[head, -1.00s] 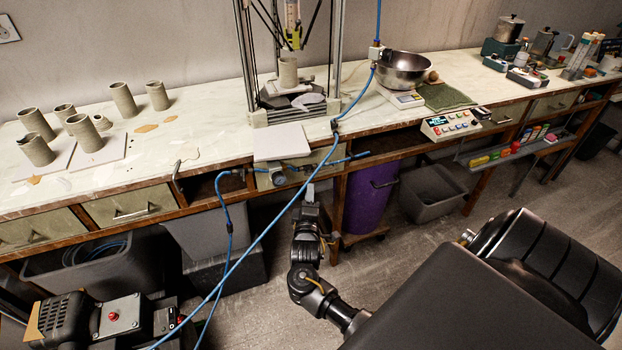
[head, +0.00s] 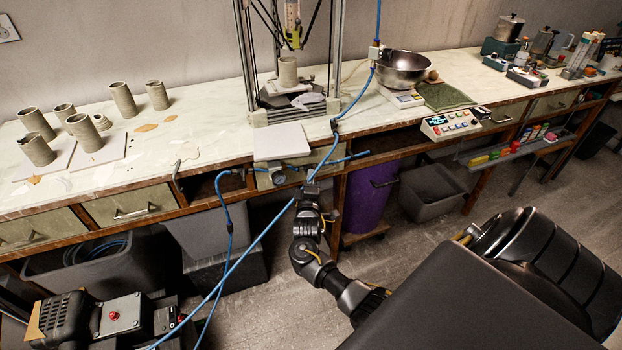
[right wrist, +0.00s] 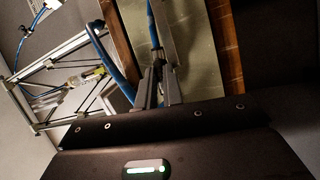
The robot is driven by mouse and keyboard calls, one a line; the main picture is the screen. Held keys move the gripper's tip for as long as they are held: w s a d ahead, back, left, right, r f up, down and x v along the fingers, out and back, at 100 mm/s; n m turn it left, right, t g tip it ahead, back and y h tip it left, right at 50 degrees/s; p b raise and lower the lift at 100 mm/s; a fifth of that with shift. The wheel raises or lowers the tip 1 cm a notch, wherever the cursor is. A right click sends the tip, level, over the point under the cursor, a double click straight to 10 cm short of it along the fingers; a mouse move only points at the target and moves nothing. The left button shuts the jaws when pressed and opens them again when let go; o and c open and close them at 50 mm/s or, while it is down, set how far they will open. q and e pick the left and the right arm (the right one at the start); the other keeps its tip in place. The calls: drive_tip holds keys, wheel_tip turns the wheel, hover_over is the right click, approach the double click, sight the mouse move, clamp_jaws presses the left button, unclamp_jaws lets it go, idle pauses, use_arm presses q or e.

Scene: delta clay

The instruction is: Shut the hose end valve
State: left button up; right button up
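A blue hose (head: 262,236) rises from the lower left, past the bench front, to the frame at the back. My right gripper (head: 312,186) is beside this hose, just below the bench's front edge. In the right wrist view, the fingers of my right gripper (right wrist: 159,82) stand close together. A blue hose (right wrist: 153,26) runs just beyond their tips; I cannot tell whether they touch it. The hose end valve cannot be made out clearly; the gripper may hide it. My left gripper is not in view.
A purple bin (head: 368,200) and a grey bin (head: 432,192) stand under the bench. Clay cylinders (head: 124,100) stand at the left. A grey box with a red button (head: 120,315) is at the lower left.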

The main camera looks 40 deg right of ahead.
drive_tip(key=shift+d, duration=0.2)
clamp_jaws()
drive_tip(key=m+y+p, duration=0.3)
drive_tip(key=m, duration=0.1)
drive_tip(key=m+y+p, duration=0.3)
drive_tip(key=m+p, duration=0.1)
drive_tip(key=m+y+p, duration=0.3)
drive_tip(key=m+p, duration=0.1)
drive_tip(key=shift+s+d+r, duration=0.25)
drive_tip(key=shift+r, duration=0.05)
idle(0.3)
drive_tip(key=shift+t, duration=0.3)
drive_tip(key=o, duration=0.6)
unclamp_jaws()
drive_tip(key=b+v, duration=0.1)
drive_tip(key=v, duration=0.9)
drive_tip(key=shift+s+r, duration=0.2)
drive_tip(key=shift+s, duration=0.15)
